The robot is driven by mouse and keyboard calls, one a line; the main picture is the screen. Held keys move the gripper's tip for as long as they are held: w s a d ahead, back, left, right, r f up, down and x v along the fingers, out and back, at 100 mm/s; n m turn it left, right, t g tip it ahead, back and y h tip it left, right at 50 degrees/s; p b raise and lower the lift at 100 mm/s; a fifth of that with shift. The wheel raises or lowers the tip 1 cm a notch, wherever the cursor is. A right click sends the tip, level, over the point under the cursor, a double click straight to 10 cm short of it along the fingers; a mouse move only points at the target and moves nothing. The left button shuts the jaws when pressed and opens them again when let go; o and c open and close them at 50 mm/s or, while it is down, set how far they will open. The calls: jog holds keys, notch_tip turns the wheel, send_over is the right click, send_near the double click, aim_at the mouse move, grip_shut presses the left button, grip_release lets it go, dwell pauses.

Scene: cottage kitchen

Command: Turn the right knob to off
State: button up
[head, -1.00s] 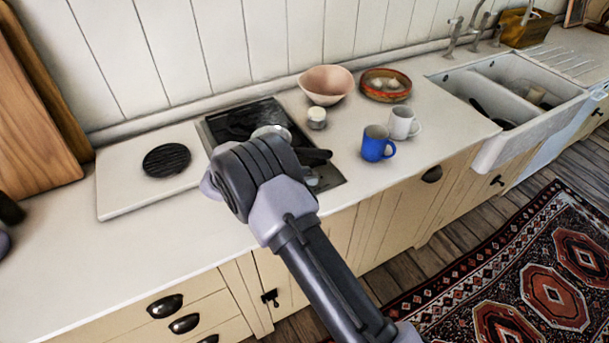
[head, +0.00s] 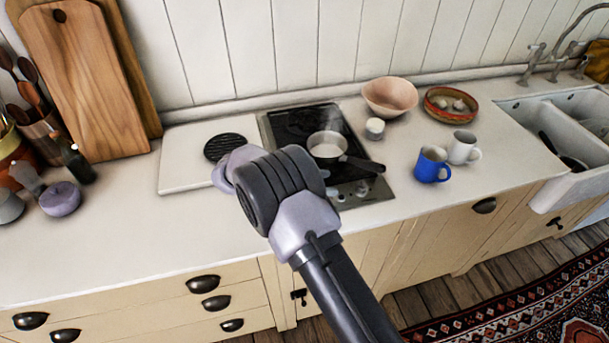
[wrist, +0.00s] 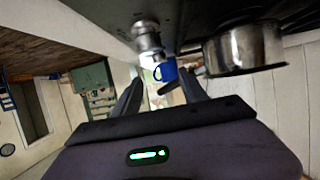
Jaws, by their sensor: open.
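A black hob (head: 290,125) is set in the worktop, with two small metal knobs on its front strip. The right knob (head: 362,190) and left knob (head: 337,195) show just right of my arm; their exact settings are too small to read. A steaming saucepan (head: 327,146) stands on the hob, its dark handle reaching right above the knobs. In the wrist view a metal knob (wrist: 147,38) shows close ahead, above the fingers, with another seemingly behind it. My gripper (wrist: 161,76) is open and empty, short of the knobs. In the head view my wrist hides its fingers.
The saucepan (wrist: 245,48) is close on the right in the wrist view. A blue mug (head: 432,165) and a white mug (head: 463,148) stand right of the hob. A white board with a black trivet (head: 225,147) lies left. The front worktop is clear.

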jog(key=v, duration=0.7)
jog(key=shift+p, duration=0.45)
